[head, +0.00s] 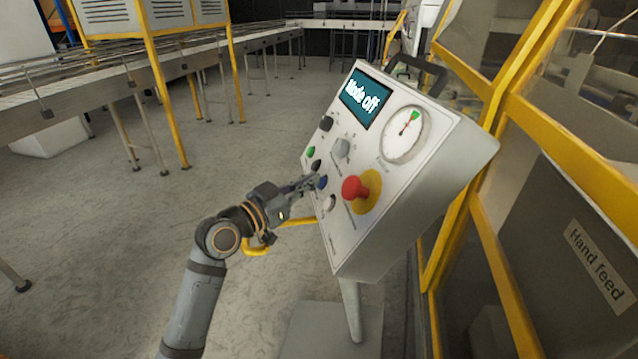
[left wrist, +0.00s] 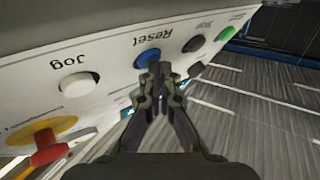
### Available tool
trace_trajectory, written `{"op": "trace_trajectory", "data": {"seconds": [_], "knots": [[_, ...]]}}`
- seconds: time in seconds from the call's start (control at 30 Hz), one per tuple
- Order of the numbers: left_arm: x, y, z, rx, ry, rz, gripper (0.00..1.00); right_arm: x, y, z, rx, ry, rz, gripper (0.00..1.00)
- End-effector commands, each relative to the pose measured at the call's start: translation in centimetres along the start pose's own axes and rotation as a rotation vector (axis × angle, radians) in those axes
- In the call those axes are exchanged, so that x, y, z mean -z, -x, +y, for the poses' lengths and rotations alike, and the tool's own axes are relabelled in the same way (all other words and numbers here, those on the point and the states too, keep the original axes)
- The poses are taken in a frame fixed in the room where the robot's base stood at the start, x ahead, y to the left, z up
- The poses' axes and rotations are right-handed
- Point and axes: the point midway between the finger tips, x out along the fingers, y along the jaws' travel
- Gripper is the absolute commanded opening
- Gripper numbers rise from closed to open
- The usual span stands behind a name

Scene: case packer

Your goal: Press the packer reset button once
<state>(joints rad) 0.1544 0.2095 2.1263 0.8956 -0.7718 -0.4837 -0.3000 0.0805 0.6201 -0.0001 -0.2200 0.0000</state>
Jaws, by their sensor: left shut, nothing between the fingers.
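The packer control panel (head: 352,165) is a white box on a post, tilted in the head view. Its blue reset button (head: 322,182) sits low on the left side of the face. In the left wrist view the blue button (left wrist: 147,58) lies beside the word "Reset". My left gripper (head: 312,181) is shut and empty, its fingertips (left wrist: 159,70) right at the blue button and partly covering it. I cannot tell whether they touch it or whether it is pushed in. My right gripper is not in view.
A white jog button (left wrist: 78,85), a black button (left wrist: 193,44) and a green button (left wrist: 222,34) flank the blue one. A red emergency stop (head: 354,188) on a yellow disc is close by. The screen (head: 365,98) reads "Mode Off". Yellow-framed guarding (head: 480,215) stands right.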

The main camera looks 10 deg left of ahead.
Motion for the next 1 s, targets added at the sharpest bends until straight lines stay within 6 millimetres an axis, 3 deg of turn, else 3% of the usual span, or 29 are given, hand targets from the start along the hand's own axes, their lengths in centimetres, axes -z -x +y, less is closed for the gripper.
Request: {"op": "trace_trajectory", "data": {"seconds": [1.0], "knots": [[0.7, 1.0, -0.8, 0.000, 0.001, -0.001, 0.00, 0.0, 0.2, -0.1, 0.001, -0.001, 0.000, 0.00]]}}
